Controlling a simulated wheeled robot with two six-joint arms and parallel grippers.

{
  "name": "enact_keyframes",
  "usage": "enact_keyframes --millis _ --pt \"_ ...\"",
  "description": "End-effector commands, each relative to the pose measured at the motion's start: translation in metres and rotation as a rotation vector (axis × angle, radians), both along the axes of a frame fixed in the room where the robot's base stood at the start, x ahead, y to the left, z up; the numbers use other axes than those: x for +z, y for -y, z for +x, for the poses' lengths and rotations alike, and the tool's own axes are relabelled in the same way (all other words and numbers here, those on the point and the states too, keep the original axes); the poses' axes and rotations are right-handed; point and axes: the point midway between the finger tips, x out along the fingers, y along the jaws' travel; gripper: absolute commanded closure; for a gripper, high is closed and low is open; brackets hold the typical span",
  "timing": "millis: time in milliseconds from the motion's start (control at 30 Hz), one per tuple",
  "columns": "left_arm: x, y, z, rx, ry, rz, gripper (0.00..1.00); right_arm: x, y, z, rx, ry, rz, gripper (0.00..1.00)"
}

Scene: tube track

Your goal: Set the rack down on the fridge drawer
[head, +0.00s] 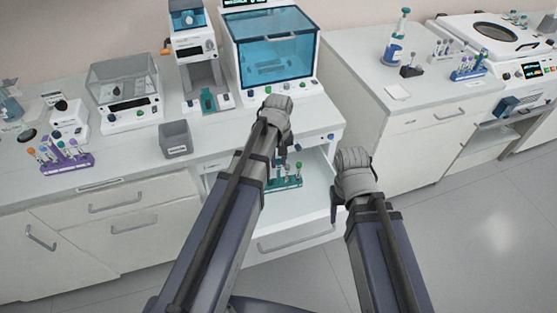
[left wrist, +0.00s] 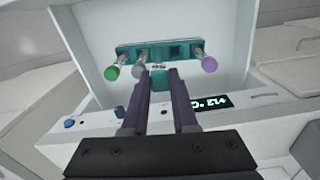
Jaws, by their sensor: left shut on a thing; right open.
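The teal rack (head: 292,183) is over the white floor of the open fridge drawer (head: 318,195), partly hidden behind my left arm. The rack also shows in the left wrist view (left wrist: 187,50), holding tubes with green, grey and purple caps. My left gripper (left wrist: 159,72) is shut on the rack at its near side, and in the head view it (head: 281,160) points down into the drawer. I cannot tell whether the rack touches the drawer floor. My right gripper (head: 335,207) is open and empty, right of the drawer.
The drawer front with a handle (head: 290,239) stands out from the counter. In the left wrist view a temperature display (left wrist: 210,103) sits on the panel. A purple rack (head: 67,162), a grey bin (head: 175,140) and a blue-windowed cabinet (head: 275,55) stand on the counter.

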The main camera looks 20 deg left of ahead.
Motion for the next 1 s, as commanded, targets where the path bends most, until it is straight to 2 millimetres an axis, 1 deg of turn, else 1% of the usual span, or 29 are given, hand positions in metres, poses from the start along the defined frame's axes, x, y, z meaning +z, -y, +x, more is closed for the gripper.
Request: enact_keyframes --millis 33,233,300,400,500,600,867,1000 --pt "-0.015 0.000 0.000 0.009 0.000 0.000 1.00 -0.015 0.000 0.000 0.000 0.000 0.000 0.42" --pt "-0.059 0.000 0.000 0.053 0.000 0.000 1.00 -0.059 0.000 0.000 0.000 0.000 0.000 0.42" --pt "-0.072 0.000 0.000 0.067 0.000 0.000 1.00 -0.072 0.000 0.000 0.000 0.000 0.000 0.42" --pt "-0.086 0.000 0.000 0.083 0.000 0.000 1.00 -0.086 0.000 0.000 0.000 0.000 0.000 0.42" --pt "-0.095 0.000 0.000 0.094 0.000 0.000 1.00 -0.095 0.000 0.000 0.000 0.000 0.000 0.42" --pt "-0.099 0.000 0.000 0.101 0.000 0.000 1.00 -0.099 0.000 0.000 0.000 0.000 0.000 0.42" --pt "-0.100 0.000 0.000 0.105 0.000 0.000 1.00 -0.100 0.000 0.000 0.000 0.000 0.000 0.42" --pt "-0.103 0.000 0.000 0.104 0.000 0.000 1.00 -0.104 0.000 0.000 0.000 0.000 0.000 0.42"
